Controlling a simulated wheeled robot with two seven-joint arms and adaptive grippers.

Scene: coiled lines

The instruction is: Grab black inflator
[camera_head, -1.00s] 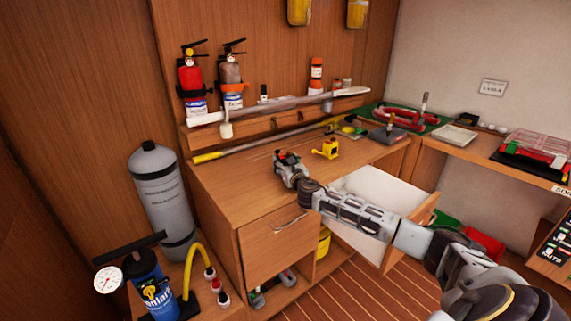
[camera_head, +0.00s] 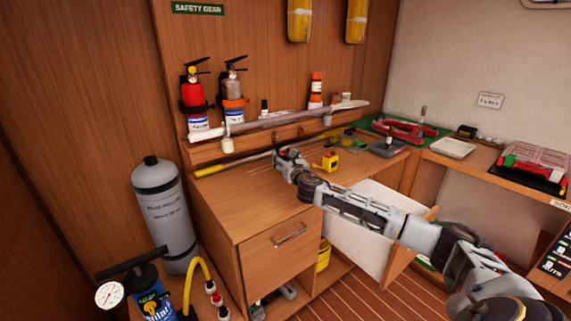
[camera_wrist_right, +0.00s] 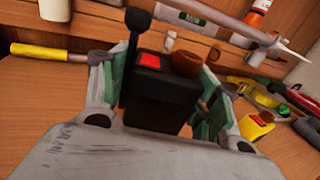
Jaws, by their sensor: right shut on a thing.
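My right gripper (camera_head: 284,156) is over the back part of the wooden desk and also shows in the right wrist view (camera_wrist_right: 162,85). It is shut on a black boxy device (camera_wrist_right: 160,100), which I take to be the black inflator. The device has a red patch on top, a brown round knob and a black upright rod at its left. It sits between the green-padded fingers. In the head view the gripper mostly hides it, and I cannot tell whether it touches the desk. My left gripper is not in view.
A yellow tape measure (camera_head: 327,161) stands right of the gripper. A pole with a yellow grip (camera_head: 218,168) lies behind. An open white drawer (camera_head: 362,232) is below my right arm. A grey cylinder (camera_head: 163,215) and blue pump (camera_head: 152,300) stand left. The front desktop is clear.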

